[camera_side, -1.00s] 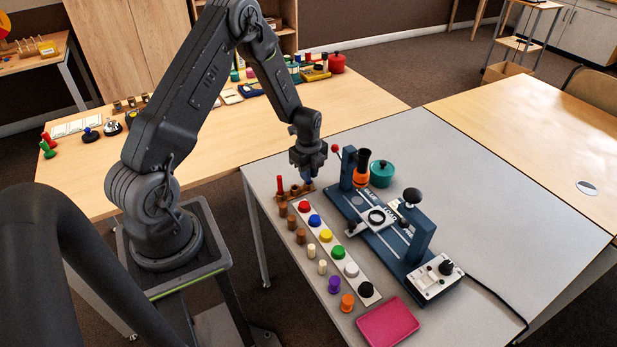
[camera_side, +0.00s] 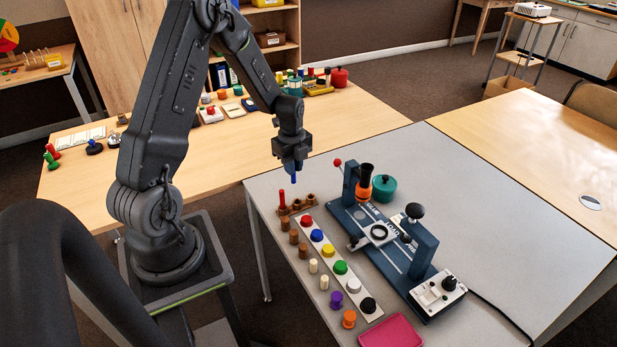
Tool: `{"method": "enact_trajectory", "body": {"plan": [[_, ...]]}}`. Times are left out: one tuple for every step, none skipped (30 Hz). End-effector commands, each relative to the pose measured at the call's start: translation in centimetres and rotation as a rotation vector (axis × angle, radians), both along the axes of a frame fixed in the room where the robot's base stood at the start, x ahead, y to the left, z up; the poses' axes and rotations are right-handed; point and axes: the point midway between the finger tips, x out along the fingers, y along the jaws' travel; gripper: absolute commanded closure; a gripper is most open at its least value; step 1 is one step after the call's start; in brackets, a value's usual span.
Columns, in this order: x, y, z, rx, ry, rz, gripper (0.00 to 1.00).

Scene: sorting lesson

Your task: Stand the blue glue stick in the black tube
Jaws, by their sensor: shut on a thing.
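My gripper (camera_side: 294,166) is shut on the blue glue stick (camera_side: 295,179). The stick hangs upright below the fingers, in the air above the small wooden rack. Its upper part is hidden between the fingers.
The wooden rack (camera_side: 300,206) holds a red stick (camera_side: 282,197). The blue rig (camera_side: 422,251) stands right of a white strip of coloured knobs (camera_side: 340,267). A teal pot (camera_side: 384,187) is behind the tube. A pink tray (camera_side: 391,331) lies in front. The grey table's right side is clear.

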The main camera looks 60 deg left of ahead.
Motion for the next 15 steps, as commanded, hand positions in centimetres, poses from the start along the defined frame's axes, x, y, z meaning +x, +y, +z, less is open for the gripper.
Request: {"method": "enact_trajectory", "body": {"plan": [[-1.0,0.9,0.8,0.001,-0.002,0.006,1.00],[-1.5,1.2,1.2,0.001,-0.002,0.006,1.00],[-2.1,1.7,1.7,0.001,-0.003,0.006,1.00],[-2.6,2.1,2.0,0.001,-0.002,0.006,1.00],[-2.9,2.3,2.3,0.001,-0.002,0.005,1.00],[-3.5,2.7,2.6,0.001,-0.001,0.005,1.00],[-3.8,2.9,2.9,0.000,-0.001,0.004,1.00],[-4.1,3.2,3.1,0.001,-0.001,0.003,1.00],[-4.4,3.4,3.3,0.001,-0.002,0.003,1.00],[-4.6,3.6,3.5,0.001,-0.001,0.002,1.00],[-4.8,3.7,3.7,0.001,-0.001,0.001,1.00],[-5.0,3.9,3.9,0.001,-0.001,0.001,1.00],[-5.1,4.0,4.1,0.001,-0.001,0.001,1.00],[-5.2,4.0,4.2,0.001,-0.001,0.001,1.00],[-5.3,4.1,4.5,0.001,-0.001,0.000,1.00]]}}
